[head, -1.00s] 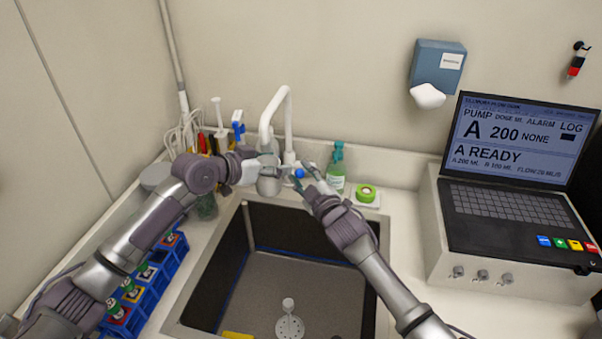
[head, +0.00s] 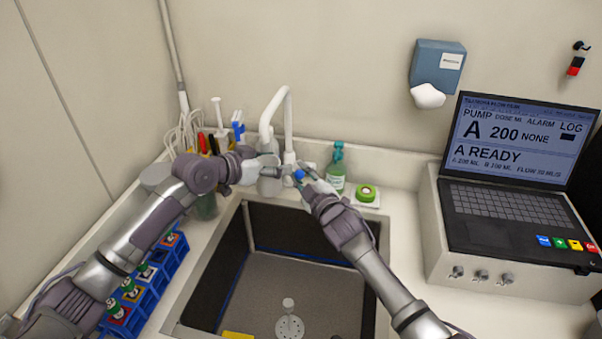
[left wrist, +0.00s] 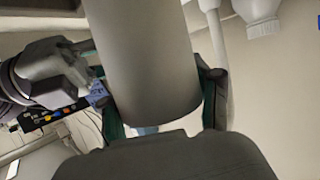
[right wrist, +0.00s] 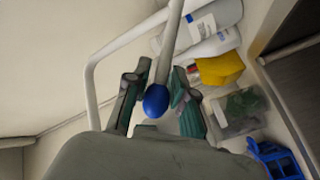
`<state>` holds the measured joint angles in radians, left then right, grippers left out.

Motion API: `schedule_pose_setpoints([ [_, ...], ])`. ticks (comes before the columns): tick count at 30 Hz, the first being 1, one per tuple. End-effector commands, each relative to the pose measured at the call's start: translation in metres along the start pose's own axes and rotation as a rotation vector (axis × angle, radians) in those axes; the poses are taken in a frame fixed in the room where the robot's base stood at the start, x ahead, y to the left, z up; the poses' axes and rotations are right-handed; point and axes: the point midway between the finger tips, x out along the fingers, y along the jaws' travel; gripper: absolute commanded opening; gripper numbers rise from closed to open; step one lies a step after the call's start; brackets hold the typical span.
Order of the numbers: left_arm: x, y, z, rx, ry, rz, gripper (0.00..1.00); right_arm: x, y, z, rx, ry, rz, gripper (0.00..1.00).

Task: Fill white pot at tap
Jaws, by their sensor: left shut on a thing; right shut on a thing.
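The white pot (head: 268,183) is under the spout of the white tap (head: 288,120), above the back edge of the sink. My left gripper (head: 256,172) is shut on the pot; it fills the middle of the left wrist view as a pale cylinder (left wrist: 145,65). My right gripper (head: 301,176) is shut at the tap's lever, whose blue knob (head: 298,175) shows between the fingers in the right wrist view (right wrist: 155,100). The pot's inside is hidden, and I see no water stream.
The sink (head: 300,270) is open below, with a drain strainer (head: 289,327). A green bottle (head: 336,172) and green tape roll (head: 366,193) stand right of the tap. A blue rack (head: 150,285) lies left; a pump console (head: 510,230) stands right.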

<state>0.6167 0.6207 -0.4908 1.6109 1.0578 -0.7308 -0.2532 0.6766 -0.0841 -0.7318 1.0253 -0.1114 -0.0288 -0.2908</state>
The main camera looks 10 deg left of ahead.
Motion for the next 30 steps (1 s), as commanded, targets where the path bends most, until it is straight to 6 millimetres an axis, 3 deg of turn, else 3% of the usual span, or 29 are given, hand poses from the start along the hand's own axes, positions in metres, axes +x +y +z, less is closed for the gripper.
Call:
schedule_pose_setpoints([
  [7,0.000,0.000,0.000,0.000,0.000,0.000,0.39,-0.008,-0.018,0.010,-0.069,0.062,0.064,0.00],
  [18,0.000,0.000,0.000,0.000,0.000,0.000,0.39,-0.009,-0.021,0.011,-0.089,0.076,0.076,0.00],
  [19,0.000,0.000,0.000,0.000,0.000,0.000,0.39,-0.009,-0.021,0.011,-0.089,0.076,0.076,0.29],
  [21,0.000,0.000,0.000,0.000,0.000,0.000,0.39,-0.009,-0.021,0.011,-0.089,0.076,0.076,0.38],
  [30,0.000,0.000,0.000,0.000,0.000,0.000,0.39,-0.010,-0.020,0.011,-0.088,0.077,0.076,0.38],
])
